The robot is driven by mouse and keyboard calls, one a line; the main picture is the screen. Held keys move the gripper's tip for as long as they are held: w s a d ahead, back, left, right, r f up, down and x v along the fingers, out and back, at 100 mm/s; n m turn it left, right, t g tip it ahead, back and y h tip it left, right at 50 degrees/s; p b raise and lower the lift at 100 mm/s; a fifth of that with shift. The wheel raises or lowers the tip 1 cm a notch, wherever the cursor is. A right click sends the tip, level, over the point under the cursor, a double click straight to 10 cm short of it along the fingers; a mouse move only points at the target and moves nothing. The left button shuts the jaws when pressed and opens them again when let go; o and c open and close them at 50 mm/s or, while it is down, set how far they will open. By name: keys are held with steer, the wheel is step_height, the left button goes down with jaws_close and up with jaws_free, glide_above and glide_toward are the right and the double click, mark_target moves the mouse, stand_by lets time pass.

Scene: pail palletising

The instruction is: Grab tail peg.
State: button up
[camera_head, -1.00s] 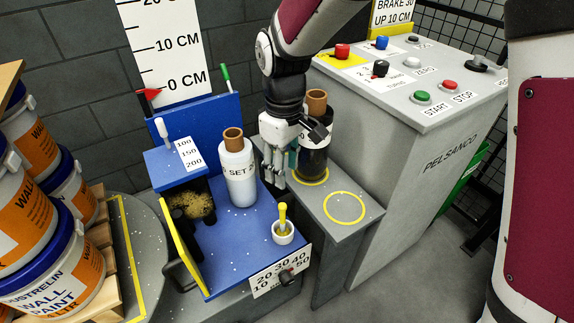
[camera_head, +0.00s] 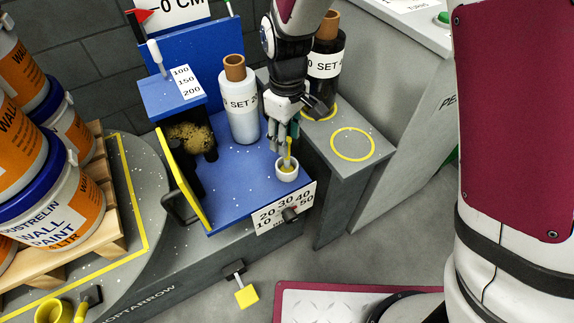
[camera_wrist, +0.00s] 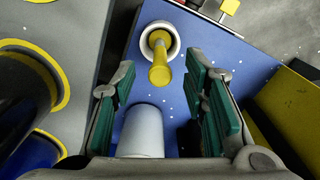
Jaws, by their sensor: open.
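The yellow tail peg (camera_head: 287,153) stands in a small white cup (camera_head: 287,174) at the front right of the blue tray. In the wrist view the peg (camera_wrist: 160,66) rises from the cup (camera_wrist: 172,36), ahead of the fingertips and between their lines. My gripper (camera_head: 284,140) is just above and around the peg's top in the head view; contact cannot be told. In the wrist view my gripper (camera_wrist: 165,80) is open, its green pads apart, with nothing held between them.
A white roll marked SET 2 (camera_head: 242,112) stands close left of my gripper. A dark roll (camera_head: 324,88) stands behind on the grey shelf (camera_head: 330,172), beside an empty yellow ring. A brown sponge (camera_head: 190,136) and yellow plate (camera_head: 184,180) are at left. Paint pails (camera_head: 60,205) stand further left.

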step_height(320, 180, down, 3)
steer(key=shift+r+b, duration=0.2)
steer(key=shift+b, duration=0.15)
steer(key=shift+c, duration=0.5)
jaws_close()
steer(key=shift+r, duration=0.15)
